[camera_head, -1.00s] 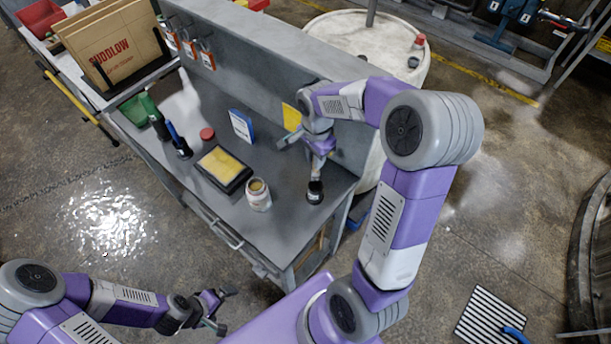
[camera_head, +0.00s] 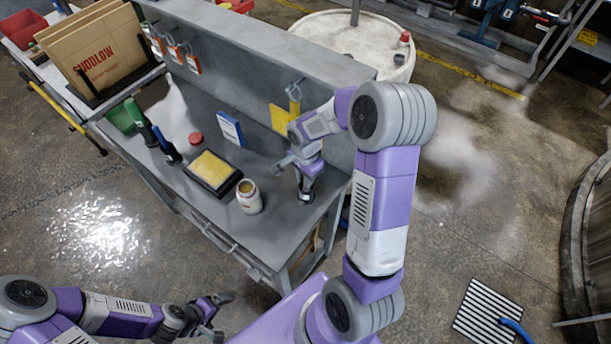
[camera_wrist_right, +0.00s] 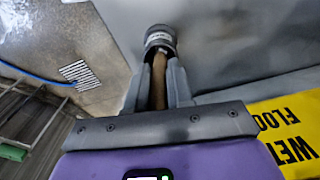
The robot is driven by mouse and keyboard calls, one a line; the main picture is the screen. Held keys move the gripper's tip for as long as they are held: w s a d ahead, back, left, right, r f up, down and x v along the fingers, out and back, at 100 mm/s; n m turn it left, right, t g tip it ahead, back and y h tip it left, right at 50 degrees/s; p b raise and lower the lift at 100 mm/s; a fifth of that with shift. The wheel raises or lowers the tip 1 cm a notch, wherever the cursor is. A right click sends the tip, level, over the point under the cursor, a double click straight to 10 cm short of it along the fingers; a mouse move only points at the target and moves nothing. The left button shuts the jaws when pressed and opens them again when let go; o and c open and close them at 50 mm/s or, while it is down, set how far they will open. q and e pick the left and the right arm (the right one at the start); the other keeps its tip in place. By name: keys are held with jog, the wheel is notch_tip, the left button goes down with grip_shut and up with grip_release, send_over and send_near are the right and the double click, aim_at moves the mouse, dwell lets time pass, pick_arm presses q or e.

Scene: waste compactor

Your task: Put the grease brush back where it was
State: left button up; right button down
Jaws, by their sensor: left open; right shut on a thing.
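The grease brush shows as a brown wooden handle (camera_wrist_right: 159,80) between the fingers of my right gripper (camera_wrist_right: 158,92) in the right wrist view. The handle runs to a dark round cup with a white label (camera_wrist_right: 160,38); how deep it sits, and the bristles, I cannot see. In the head view my right gripper (camera_head: 307,182) is shut on the brush, just above that black cup (camera_head: 305,197) at the bench's right end. My left gripper (camera_head: 219,314) is open and empty, low in front of the bench.
On the grey bench (camera_head: 222,215) stand a jar (camera_head: 249,198), a yellow pad in a black tray (camera_head: 213,170), a red lid (camera_head: 195,139), a blue-and-white box (camera_head: 229,129), and green (camera_head: 139,122) and blue (camera_head: 163,140) handled tools. A yellow sign (camera_head: 282,120) leans against the back panel.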

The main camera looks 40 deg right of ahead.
jog(key=c, duration=1)
grip_release()
jog(key=shift+f, duration=0.1)
jog(key=shift+r, duration=0.2)
notch_tip(320, 180, up, 12)
jog(key=shift+p, duration=0.75)
